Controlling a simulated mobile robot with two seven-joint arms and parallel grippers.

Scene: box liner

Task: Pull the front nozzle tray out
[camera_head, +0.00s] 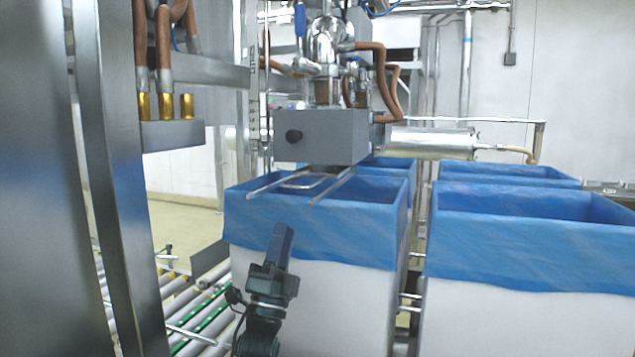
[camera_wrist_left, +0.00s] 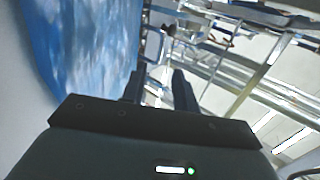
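A grey nozzle block (camera_head: 321,137) with a black knob hangs under a shiny pipe fitting, above the near blue-lined box. Two thin metal rods (camera_head: 333,186) with a wire loop between them stick out under the block toward me; I take this as the front nozzle tray. My left gripper (camera_head: 282,232) is in front of the box's blue liner, pointing up, below the rods and apart from them. In the left wrist view its two fingers (camera_wrist_left: 159,88) stand apart with nothing seen between them. My right gripper is not in view.
The near white box with blue liner (camera_head: 312,228) stands right behind my left gripper. Another lined box (camera_head: 530,220) stands to the right. A steel post (camera_head: 118,180) rises at the left. A roller conveyor (camera_head: 190,305) runs at lower left.

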